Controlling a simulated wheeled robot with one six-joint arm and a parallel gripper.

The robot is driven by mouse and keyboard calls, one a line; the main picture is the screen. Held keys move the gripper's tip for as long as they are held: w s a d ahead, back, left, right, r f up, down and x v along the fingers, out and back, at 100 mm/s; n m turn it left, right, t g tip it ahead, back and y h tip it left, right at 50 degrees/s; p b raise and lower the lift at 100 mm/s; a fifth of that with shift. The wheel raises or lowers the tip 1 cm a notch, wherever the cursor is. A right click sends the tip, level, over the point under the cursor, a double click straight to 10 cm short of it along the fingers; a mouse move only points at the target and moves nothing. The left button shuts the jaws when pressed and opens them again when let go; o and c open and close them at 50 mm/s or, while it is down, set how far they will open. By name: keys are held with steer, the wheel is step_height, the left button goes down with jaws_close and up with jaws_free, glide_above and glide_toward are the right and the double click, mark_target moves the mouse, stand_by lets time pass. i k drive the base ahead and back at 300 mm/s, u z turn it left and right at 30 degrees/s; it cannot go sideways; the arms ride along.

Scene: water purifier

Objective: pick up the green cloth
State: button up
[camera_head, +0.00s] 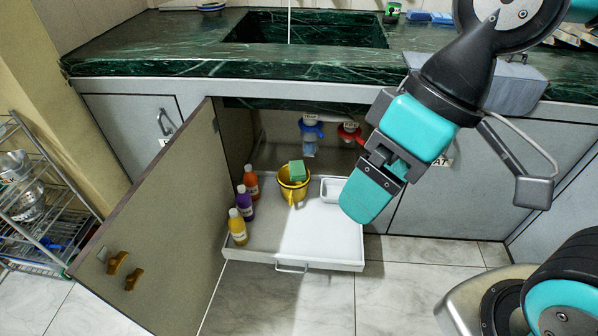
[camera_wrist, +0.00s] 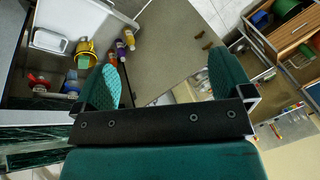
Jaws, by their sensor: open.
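A green folded item (camera_head: 297,170), which may be the green cloth or a sponge, sits in the mouth of a yellow bucket (camera_head: 291,190) in the head view. The bucket stands in a white pull-out tray (camera_head: 335,262) under the sink, and also shows in the wrist view (camera_wrist: 91,46). My gripper (camera_head: 364,196) hangs in front of the cabinet, right of the bucket in the head view and apart from it. In the wrist view my gripper (camera_wrist: 160,82) has its two teal fingers spread apart with nothing between them.
Orange (camera_head: 251,181), purple (camera_head: 244,203) and yellow (camera_head: 237,227) bottles stand along the tray's left side. A small white dish (camera_head: 332,189) is at its back right. The open cabinet door (camera_head: 160,235) blocks the left. Blue and red valves (camera_head: 349,132) are behind.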

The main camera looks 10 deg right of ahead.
mark_target(298, 173)
steer(key=u, duration=0.1)
steer(key=i, duration=0.95)
steer(key=u, duration=0.4)
